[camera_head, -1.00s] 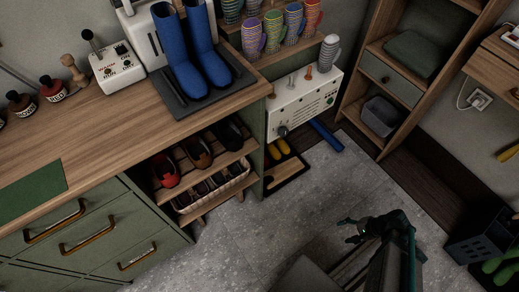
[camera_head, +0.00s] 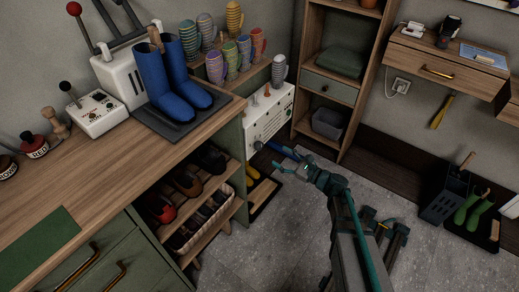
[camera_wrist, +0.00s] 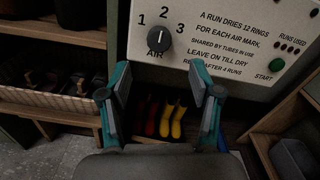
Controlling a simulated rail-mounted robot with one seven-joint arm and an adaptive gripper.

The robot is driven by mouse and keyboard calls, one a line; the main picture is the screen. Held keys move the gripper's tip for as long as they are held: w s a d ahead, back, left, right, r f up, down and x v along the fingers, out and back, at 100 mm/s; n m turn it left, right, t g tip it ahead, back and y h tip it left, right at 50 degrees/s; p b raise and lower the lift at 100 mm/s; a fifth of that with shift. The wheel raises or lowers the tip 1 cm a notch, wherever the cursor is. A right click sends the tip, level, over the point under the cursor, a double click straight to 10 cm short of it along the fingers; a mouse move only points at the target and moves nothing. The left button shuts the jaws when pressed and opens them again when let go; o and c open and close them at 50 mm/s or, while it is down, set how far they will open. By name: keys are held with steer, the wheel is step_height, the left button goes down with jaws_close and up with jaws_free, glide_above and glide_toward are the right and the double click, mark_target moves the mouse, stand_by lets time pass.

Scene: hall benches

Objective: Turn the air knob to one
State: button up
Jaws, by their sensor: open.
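The air knob (camera_wrist: 158,39) is a dark round dial with a pale pointer line, above the word AIR on a white panel (camera_wrist: 228,70). Marks 1, 2 and 3 stand left, above and right of it. Its pointer is upward, at about 2. The panel also shows in the head view (camera_head: 272,118), on the low front of a white box. My gripper (camera_wrist: 160,76) is open and empty, its two teal-edged fingers just below the knob, one to each side. In the head view my gripper (camera_head: 283,158) is in front of the panel's lower part.
A green START button (camera_wrist: 278,64) and a row of RUNS USED dots are on the panel's right. Red and yellow boots (camera_wrist: 172,120) stand below the panel. A shoe shelf (camera_head: 195,200) is at the left and a wooden shelf unit (camera_head: 335,75) at the right.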

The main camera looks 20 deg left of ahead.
mark_target(261, 147)
steer(key=x, duration=0.9)
steer(key=shift+a, duration=0.25)
steer(key=c, duration=1.1)
steer(key=shift+c, duration=0.2)
